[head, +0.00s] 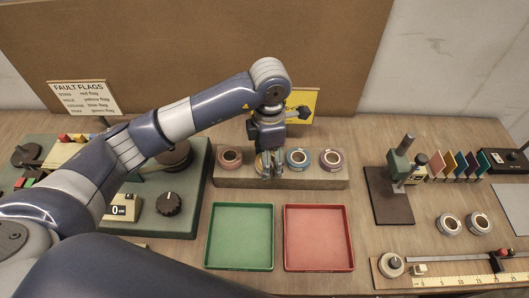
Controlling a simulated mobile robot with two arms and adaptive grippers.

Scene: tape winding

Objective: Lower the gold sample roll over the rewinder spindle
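My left gripper (268,163) points down at the roll block, between a brown-red roll (230,157) and a blue roll (297,158). Its fingers cover that place, and I cannot tell whether they are open or shut on a roll there. No gold roll can be clearly made out. The rewinder (193,205) is a green machine left of the block, with a dark round part (176,156), a knob (169,204) and a counter showing 0 cm (122,211). My arm crosses over it and hides part of it; its spindle is not clearly seen. My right gripper is out of view.
A pink-red roll (332,159) sits at the right of the wooden block (337,180). A green tray (240,236) and a red tray (319,238) lie empty in front. Right stand a post device (389,197), coloured panels (470,166), two rolls (449,224) and a ruler (460,280).

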